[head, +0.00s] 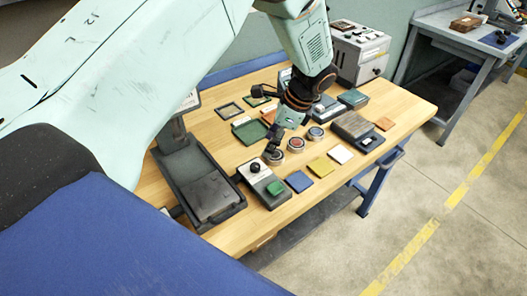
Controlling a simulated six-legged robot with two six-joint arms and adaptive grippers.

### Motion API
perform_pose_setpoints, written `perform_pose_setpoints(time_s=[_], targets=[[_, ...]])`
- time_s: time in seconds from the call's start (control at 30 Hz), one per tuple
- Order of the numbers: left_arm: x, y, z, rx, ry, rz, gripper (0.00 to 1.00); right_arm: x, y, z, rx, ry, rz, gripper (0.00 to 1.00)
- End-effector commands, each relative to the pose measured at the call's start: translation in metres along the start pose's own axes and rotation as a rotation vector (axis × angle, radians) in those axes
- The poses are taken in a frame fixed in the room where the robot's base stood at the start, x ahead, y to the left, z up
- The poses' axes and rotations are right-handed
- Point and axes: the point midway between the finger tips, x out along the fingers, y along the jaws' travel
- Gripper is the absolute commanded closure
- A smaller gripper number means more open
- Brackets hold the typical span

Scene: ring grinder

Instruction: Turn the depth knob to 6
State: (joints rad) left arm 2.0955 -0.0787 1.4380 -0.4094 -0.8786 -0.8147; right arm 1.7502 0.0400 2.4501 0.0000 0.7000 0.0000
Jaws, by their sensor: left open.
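A small dark grey box (270,197) stands near the front edge of the wooden table. A black round knob (255,168) sits on a pale plate on top of it, and a green square lies at its right end. I cannot read any label or number, so I cannot tell the knob's setting or be sure it is the depth knob. My left gripper (272,153) is open, pointing down just behind and right of this knob, apart from it as far as I can see. The arm hides part of the table behind it. My right gripper is not in view.
A dark tray machine (207,180) is left of the box. A white unit with knobs (357,53) stands at the back.

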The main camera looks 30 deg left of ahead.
Motion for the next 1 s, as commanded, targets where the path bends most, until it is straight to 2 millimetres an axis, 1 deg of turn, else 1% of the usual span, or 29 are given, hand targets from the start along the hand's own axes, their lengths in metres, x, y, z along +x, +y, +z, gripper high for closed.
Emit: perform_pose_setpoints(time_s=[0.03, 0.1, 0.27, 1.0], targets=[[-0.007, -0.001, 0.000, 0.001, 0.000, -0.002, 0.49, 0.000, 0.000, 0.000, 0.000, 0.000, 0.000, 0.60], [-0.014, -0.001, 0.000, 0.000, 0.001, -0.001, 0.49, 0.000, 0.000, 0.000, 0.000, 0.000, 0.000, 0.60], [-0.022, 0.000, 0.000, 0.000, 0.000, 0.000, 0.49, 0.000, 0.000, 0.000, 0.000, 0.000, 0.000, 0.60], [-0.023, 0.002, 0.000, 0.000, 0.000, 0.000, 0.49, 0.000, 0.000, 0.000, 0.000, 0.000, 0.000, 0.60]])
